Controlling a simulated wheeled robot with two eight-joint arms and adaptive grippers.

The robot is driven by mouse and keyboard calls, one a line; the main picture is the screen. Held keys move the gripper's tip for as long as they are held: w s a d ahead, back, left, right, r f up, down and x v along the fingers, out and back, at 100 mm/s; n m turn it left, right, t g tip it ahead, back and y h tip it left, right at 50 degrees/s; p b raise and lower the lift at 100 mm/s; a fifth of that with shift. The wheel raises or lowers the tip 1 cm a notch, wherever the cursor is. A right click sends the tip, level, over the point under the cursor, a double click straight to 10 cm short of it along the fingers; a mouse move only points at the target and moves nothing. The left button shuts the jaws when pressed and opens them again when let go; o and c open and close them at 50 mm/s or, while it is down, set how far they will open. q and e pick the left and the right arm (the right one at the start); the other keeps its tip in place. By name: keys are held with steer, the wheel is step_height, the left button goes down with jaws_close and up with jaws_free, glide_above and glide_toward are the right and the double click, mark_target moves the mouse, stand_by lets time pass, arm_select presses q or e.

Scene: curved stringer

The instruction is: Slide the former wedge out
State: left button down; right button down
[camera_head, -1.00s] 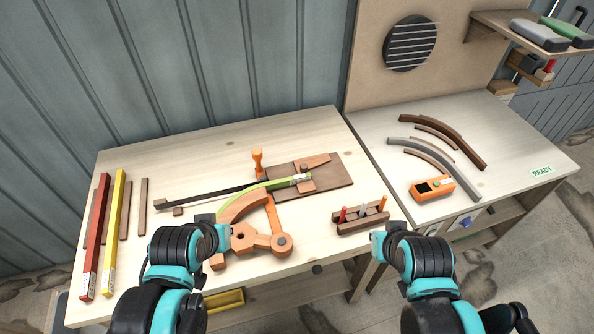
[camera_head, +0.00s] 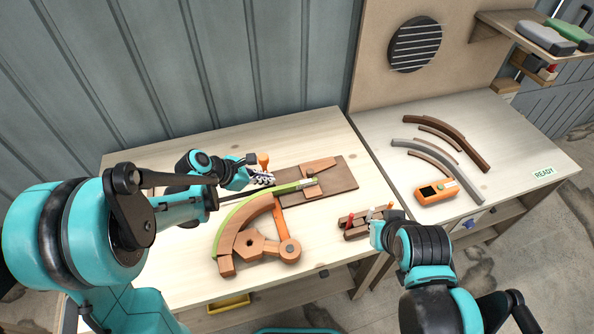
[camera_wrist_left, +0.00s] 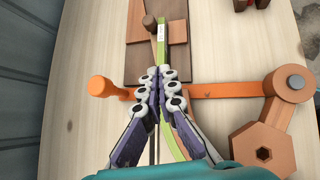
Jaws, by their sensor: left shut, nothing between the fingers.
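The brown curved former (camera_head: 232,232) stands on the left bench with a green strip (camera_head: 236,211) along its outer curve. A hexagonal block (camera_head: 250,243) and an orange arm (camera_head: 278,215) sit beside it. A dark board (camera_head: 340,178) behind carries a tapered reddish-brown piece (camera_head: 320,165), possibly the wedge, and a small block (camera_head: 312,190) by the strip's end. My left gripper (camera_head: 264,178) is shut and empty, above the strip near an orange peg (camera_head: 263,159). In the left wrist view its fingertips (camera_wrist_left: 158,82) meet over the orange bar (camera_wrist_left: 215,90). My right gripper (camera_head: 376,232) shows only partly.
A tool rack (camera_head: 355,225) with several coloured handles stands beside my right gripper. The right bench holds curved strips (camera_head: 440,153) and an orange device (camera_head: 436,191). The bench front, right of the former, has some clear room.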

mark_target(307, 176)
arm_select(q)
steer(key=shift+w+d+f+n+h, duration=0.1)
steer(key=shift+w+f+n+h, duration=0.2)
steer(key=shift+w+f+n, duration=0.45)
steer(key=shift+s+r, duration=0.1)
steer(key=shift+r, duration=0.15)
steer(key=b+x, duration=0.2)
steer(key=x, duration=0.7)
steer(key=shift+d+f, duration=0.15)
steer(key=w+d, duration=0.1)
steer(key=w+d+b, duration=0.1)
steer(key=d, duration=0.1)
steer(key=shift+f, duration=0.2)
steer(key=shift+w+d+r, duration=0.1)
steer(key=shift+w+d, duration=0.2)
steer(key=shift+d, duration=0.05)
